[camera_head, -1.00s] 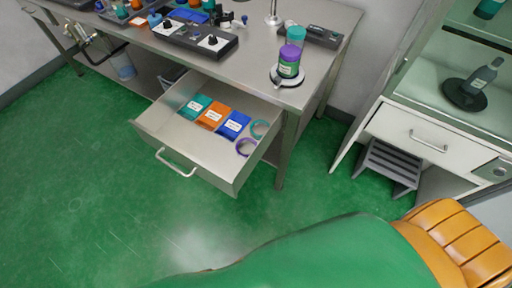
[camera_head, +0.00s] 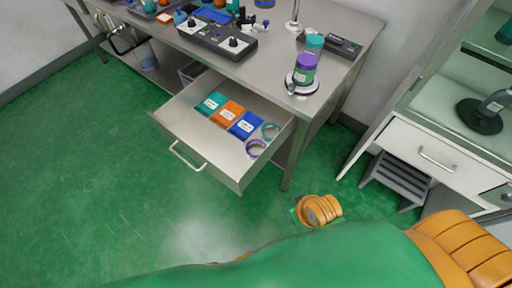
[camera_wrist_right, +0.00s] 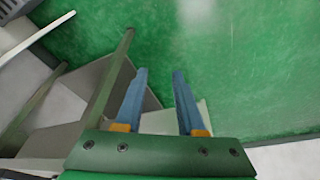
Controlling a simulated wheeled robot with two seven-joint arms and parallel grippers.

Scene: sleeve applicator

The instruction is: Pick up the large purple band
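The purple band (camera_head: 256,148) is a ring lying in the front right corner of the open drawer (camera_head: 205,142). A teal band (camera_head: 270,131) lies just behind it, near the drawer's right wall. My right gripper (camera_wrist_right: 159,75) shows two blue fingers held apart with nothing between their tips, over the green floor. An orange and green part of my arm (camera_head: 318,210) shows low in the head view, right of and in front of the drawer; its fingers cannot be made out there. My left gripper is in neither current view.
Teal, orange and blue packets lie left of the bands in the drawer. The metal table (camera_head: 345,70) above holds a purple jar (camera_head: 304,70) on a round stand and control boxes. A white cabinet (camera_head: 425,150) and grey step stool (camera_head: 396,178) stand right. Floor left of the drawer is clear.

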